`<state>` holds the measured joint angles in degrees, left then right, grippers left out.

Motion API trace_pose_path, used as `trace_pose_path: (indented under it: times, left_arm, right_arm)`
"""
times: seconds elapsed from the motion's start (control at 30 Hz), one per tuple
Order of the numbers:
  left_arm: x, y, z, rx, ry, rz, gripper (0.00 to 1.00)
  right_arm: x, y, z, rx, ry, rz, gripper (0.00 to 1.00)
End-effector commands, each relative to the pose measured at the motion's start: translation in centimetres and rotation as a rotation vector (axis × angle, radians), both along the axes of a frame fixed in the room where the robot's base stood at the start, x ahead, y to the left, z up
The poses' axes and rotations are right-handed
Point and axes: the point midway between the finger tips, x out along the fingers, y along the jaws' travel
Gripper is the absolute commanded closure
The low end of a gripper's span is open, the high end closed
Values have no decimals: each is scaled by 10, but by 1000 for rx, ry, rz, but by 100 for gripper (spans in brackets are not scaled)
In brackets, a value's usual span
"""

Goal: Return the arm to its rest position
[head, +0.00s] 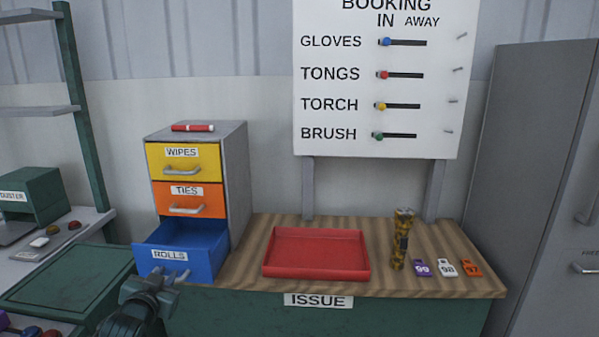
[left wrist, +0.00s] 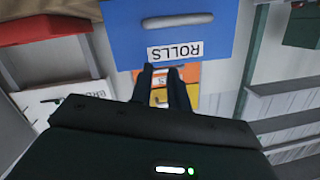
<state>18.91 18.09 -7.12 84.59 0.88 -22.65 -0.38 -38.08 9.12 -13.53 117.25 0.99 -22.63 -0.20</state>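My left gripper (head: 164,274) is low in the head view, in front of the blue ROLLS drawer (head: 190,245). In the left wrist view its two fingers (left wrist: 160,70) stand apart with nothing between them. The blue drawer is pulled out, and the part of its inside that shows is empty. It fills the top middle of the left wrist view (left wrist: 215,40), upside down, just beyond the fingertips. I cannot tell whether they touch it. The yellow WIPES drawer (head: 205,160) and orange TIES drawer (head: 211,203) are shut. My right gripper is not in view.
An empty red tray (head: 316,262), a patterned torch (head: 402,240) and numbered tags (head: 446,268) are on the ISSUE bench (head: 240,278). A red marker (head: 192,127) lies on the drawer cabinet. A green bin (head: 66,282) is at left; a grey locker (head: 530,170) stands right.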

Motion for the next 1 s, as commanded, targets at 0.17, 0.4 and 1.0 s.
trace_pose_path:
  times: [0.17,0.4,1.0]
  left_arm:
    - [-70,-48,-78,-43,117,-74,83]
    - [-214,-119,-158,-159,303,-163,83]
    - [-346,-167,-176,-296,464,-192,83]
  right_arm:
    - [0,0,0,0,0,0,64]
    - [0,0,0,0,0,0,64]
    - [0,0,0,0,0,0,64]
